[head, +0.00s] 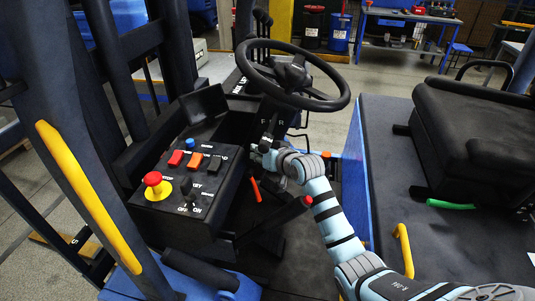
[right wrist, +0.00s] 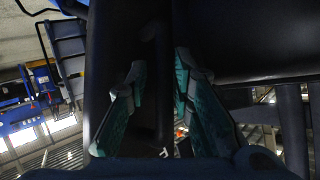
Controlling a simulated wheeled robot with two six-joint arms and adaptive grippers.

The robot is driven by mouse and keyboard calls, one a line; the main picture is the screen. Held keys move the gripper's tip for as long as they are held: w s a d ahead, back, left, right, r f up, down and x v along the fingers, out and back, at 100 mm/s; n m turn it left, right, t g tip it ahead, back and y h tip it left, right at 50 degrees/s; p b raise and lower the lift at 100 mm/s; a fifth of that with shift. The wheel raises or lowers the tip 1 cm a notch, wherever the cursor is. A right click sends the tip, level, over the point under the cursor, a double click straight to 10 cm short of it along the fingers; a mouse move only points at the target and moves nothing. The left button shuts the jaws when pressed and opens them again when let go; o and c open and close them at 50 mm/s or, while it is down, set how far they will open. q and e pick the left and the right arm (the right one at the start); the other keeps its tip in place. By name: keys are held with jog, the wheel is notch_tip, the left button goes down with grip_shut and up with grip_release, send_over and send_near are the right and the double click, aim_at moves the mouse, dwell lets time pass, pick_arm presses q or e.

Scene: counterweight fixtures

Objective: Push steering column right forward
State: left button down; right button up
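The black steering wheel (head: 291,75) stands tilted above a dark steering column (head: 268,112), which carries white letters including F and R. My right arm reaches in from the lower right. Its gripper (head: 266,155) is just below the wheel, close to the column, and its fingertips are small and partly hidden there. In the right wrist view, its two teal-padded fingers (right wrist: 155,100) are spread apart, with a dark upright bar (right wrist: 162,85) showing between them. I cannot tell whether either finger touches it. My left gripper is not seen.
A control panel (head: 188,180) with a red stop button (head: 157,186) and coloured switches is left of my gripper. A red-tipped lever (head: 296,208) stands beside my forearm. The black seat (head: 472,135) is on the right. A dark frame post is at left.

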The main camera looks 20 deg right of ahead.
jog(key=v, duration=1.1)
jog(key=shift+s, duration=0.2)
